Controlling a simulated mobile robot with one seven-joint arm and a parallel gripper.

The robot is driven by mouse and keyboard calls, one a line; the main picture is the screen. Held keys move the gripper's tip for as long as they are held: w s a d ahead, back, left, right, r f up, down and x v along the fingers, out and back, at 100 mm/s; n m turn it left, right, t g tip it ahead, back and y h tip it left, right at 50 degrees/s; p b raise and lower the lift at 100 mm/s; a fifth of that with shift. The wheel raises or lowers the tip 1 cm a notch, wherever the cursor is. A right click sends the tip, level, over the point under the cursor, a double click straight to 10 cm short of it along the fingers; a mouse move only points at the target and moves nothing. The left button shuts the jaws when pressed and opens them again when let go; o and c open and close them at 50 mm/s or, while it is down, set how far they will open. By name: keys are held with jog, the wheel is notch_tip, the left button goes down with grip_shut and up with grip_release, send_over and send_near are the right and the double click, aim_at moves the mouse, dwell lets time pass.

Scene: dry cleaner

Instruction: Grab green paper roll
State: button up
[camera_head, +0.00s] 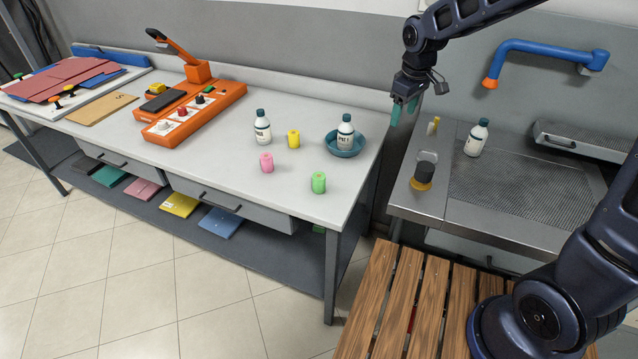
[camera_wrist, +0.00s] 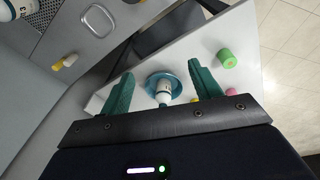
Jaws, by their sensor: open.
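The green paper roll (camera_head: 318,182) stands upright on the white table (camera_head: 225,160), near its right front corner. It also shows in the wrist view (camera_wrist: 227,58), just beyond the tip of one finger. My gripper (camera_head: 404,108) hangs in the air beyond the table's right end, above the gap beside the metal counter. In the wrist view my gripper (camera_wrist: 162,80) has its two green fingers spread wide with nothing between them at hand; the table lies well beyond them. The roll is apart from the fingers.
A pink roll (camera_head: 267,162), a yellow roll (camera_head: 293,139) and a white bottle (camera_head: 262,127) stand near the green roll. A blue bowl (camera_head: 334,149) holds another bottle (camera_head: 345,132). The metal counter (camera_head: 410,205) is right of the table; a wooden slatted surface (camera_head: 381,295) is in front.

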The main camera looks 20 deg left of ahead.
jog(key=s+a+f+n, duration=0.35)
jog(key=a+f, duration=0.25)
jog(key=a, duration=0.5)
jog(key=n+g, duration=0.1)
jog(key=n, duration=0.2)
send_over(318, 175)
jog(key=shift+h, duration=0.4)
jog(key=f, duration=0.7)
jog(key=shift+s+f, duration=0.2)
jog(key=shift+s, duration=0.15)
notch_tip(318, 175, down, 5)
jog(key=shift+f, duration=0.2)
jog(key=shift+w+d+f, duration=0.1)
jog(key=shift+w+f, duration=0.05)
jog(key=shift+f, duration=1.15)
jog(key=shift+w+f, duration=0.15)
jog(key=shift+f, duration=1.15)
jog(key=c, duration=1.1)
